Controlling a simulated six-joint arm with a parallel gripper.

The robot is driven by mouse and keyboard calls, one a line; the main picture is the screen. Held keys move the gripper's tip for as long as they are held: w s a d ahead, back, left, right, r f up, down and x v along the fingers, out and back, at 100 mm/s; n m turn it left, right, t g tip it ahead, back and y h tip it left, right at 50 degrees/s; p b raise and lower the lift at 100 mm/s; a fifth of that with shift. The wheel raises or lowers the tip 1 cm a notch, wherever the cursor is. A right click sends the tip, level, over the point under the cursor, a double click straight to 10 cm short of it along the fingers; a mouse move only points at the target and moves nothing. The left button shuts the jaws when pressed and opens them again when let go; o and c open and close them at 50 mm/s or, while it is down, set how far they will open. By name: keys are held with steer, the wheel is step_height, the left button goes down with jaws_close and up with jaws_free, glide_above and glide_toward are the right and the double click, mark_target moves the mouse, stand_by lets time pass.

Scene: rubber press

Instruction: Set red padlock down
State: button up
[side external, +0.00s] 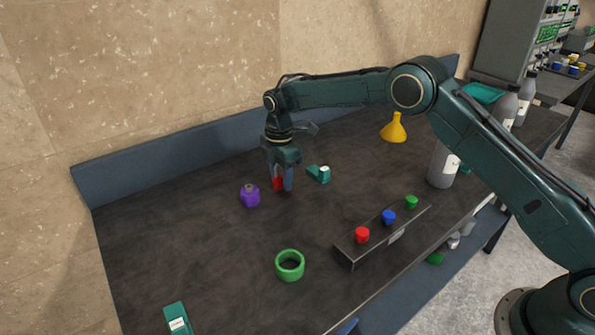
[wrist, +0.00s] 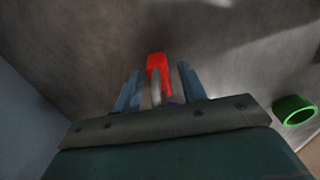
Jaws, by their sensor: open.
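The red padlock (side external: 278,184) stands on the dark table top at my gripper's fingers in the side view. My gripper (side external: 281,182) points down with its fingertips low, close to the table. In the wrist view the red padlock (wrist: 157,61) shows between and just past the two blue fingers of my gripper (wrist: 157,85). The fingers are apart, with a gap visible beside the padlock's grey shackle. Part of the padlock is hidden behind the fingers in the side view.
A green ring (side external: 290,265) and a button box (side external: 350,254) with red, blue and green buttons are nearer the front. A yellow funnel (side external: 394,129) stands farther back.

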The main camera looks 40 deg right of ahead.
step_height(320, 180, up, 12)
steer(key=shift+f, duration=0.25)
steer(key=shift+r, duration=0.3)
stand_by(0.6)
steer(key=shift+s+d+r, duration=0.1)
steer(key=shift+r, duration=0.15)
steer(key=s+d+r+m+t, duration=0.1)
steer(key=s+d+r+m, duration=0.25)
steer(key=s+r, duration=0.5)
steer(key=s+d+r+m+t, duration=0.25)
steer(key=s+r+m, duration=0.35)
steer(key=s, duration=0.4)
steer(key=s+d+f+m, duration=0.1)
steer(key=s+m, duration=0.1)
steer(key=s, duration=0.6)
steer(key=s+d+f+m+t, duration=0.1)
steer(key=s+d+f+m, duration=0.1)
steer(key=s, duration=0.6)
steer(key=s+d+f+m+t, duration=0.1)
steer(key=s+m, duration=0.3)
steer(key=s, duration=0.4)
steer(key=shift+s+d+f, duration=0.25)
steer(key=shift+d+f, duration=0.05)
steer(key=shift+f, duration=0.1)
